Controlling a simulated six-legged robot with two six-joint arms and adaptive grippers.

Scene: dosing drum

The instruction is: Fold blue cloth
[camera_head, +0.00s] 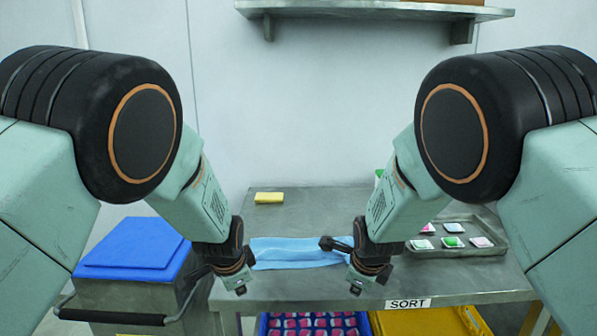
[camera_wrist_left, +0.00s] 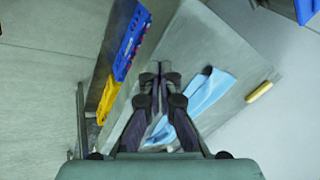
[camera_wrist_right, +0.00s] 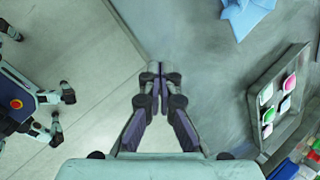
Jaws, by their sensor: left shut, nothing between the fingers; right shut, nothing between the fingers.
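The blue cloth (camera_head: 290,252) lies on the metal table (camera_head: 320,205) between my two arms, as a long strip running left to right. Its right part is partly hidden by my right gripper's wrist. It also shows in the left wrist view (camera_wrist_left: 207,92) and at the top of the right wrist view (camera_wrist_right: 243,14). My left gripper (camera_head: 240,289) is shut and empty, in front of the cloth's left end. My right gripper (camera_head: 355,289) is shut and empty, in front of the cloth's right end. Both grippers appear apart from the cloth.
A yellow sponge-like block (camera_head: 269,198) lies at the back left of the table. A grey tray (camera_head: 480,249) with coloured packets is at right. A blue-lidded bin (camera_head: 133,246) stands at left. Blue (camera_head: 262,325) and yellow (camera_head: 425,322) crates sit below the table's front edge.

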